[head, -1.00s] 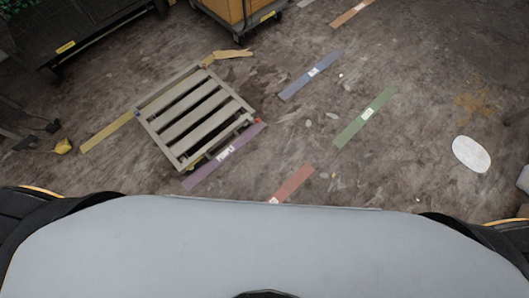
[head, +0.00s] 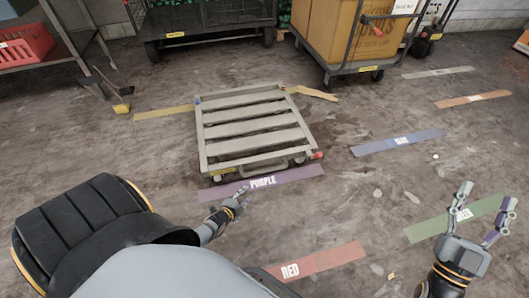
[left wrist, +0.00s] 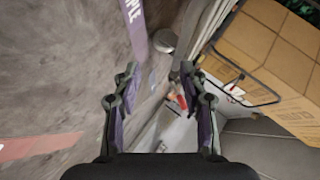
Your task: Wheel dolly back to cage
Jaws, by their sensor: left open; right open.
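The dolly (head: 257,142), a low grey slatted platform with a red part at its near right corner, stands on the floor behind the purple strip (head: 262,183) in the head view. A black mesh cage-like cart (head: 205,18) stands behind it at the top. My left gripper (head: 238,196) is open and empty over the purple strip, just short of the dolly's near edge. In the left wrist view its open fingers (left wrist: 160,100) frame a grey frame part and a red part; contact cannot be told. My right gripper (head: 482,208) is open and empty over the green strip (head: 428,230).
A trolley with cardboard boxes (head: 345,30) stands behind the dolly to the right. A metal table with a red basket (head: 25,45) is at the left. Red (head: 325,258), blue (head: 398,142) and yellow (head: 165,112) floor strips lie flat. Floor right of the dolly is mostly clear.

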